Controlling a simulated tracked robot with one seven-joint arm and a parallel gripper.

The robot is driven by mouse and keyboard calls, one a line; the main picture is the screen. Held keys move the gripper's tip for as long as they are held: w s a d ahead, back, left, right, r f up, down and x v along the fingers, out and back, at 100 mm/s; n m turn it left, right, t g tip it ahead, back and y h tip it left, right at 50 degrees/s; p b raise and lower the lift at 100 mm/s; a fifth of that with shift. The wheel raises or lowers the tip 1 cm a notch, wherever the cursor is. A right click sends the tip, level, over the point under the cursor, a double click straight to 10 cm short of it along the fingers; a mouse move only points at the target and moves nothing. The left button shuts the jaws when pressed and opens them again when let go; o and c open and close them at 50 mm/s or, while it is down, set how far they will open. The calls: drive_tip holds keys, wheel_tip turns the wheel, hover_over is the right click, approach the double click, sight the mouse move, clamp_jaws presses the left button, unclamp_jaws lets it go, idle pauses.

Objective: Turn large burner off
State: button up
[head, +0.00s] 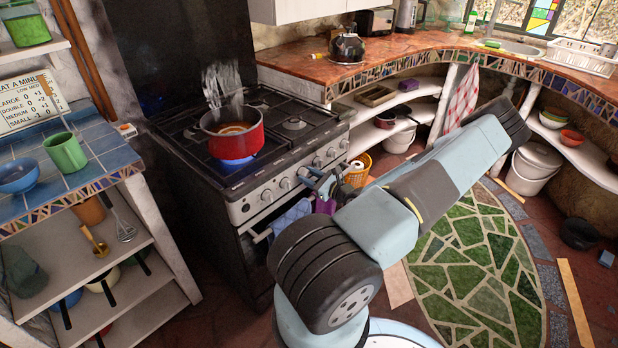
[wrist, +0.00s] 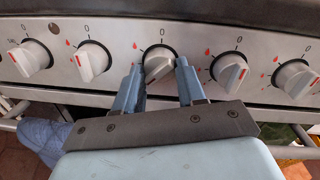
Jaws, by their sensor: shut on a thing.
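The stove (head: 285,215) has a row of white knobs along its front panel. My gripper (wrist: 158,66) is shut on the middle knob (wrist: 160,58) in the wrist view, one finger on each side. The other knobs (wrist: 92,61) show red marks, with a 0 printed above. In the head view my gripper (head: 318,184) is at the stove front, and the held knob is hard to make out there. A red pot (head: 236,142) steams on the front-left burner. A blue flame (head: 236,161) shows under it.
A towel (head: 290,217) hangs on the oven handle just below the knobs. A blue-tiled shelf (head: 97,148) with a green mug (head: 65,152) stands left of the stove. The mosaic floor (head: 480,265) is mostly clear.

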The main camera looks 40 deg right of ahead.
drive_tip(key=m+h, duration=0.1)
drive_tip(key=m, duration=1.3)
drive_tip(key=m+h, duration=0.1)
drive_tip(key=m, duration=1.3)
drive_tip(key=shift+s+a+m+t, duration=0.1)
drive_tip(key=shift+a+m+t, duration=0.1)
drive_tip(key=shift+m+t, duration=0.15)
drive_tip(key=shift+f+m, duration=0.1)
drive_tip(key=shift+m, duration=0.15)
drive_tip(key=o, duration=0.8)
drive_tip(key=shift+c, duration=0.2)
drive_tip(key=shift+o, duration=1.4)
drive_tip(key=shift+a, duration=0.1)
drive_tip(key=s, duration=1.3)
drive_tip(key=shift+s+f, duration=0.25)
drive_tip(key=shift+s, duration=0.1)
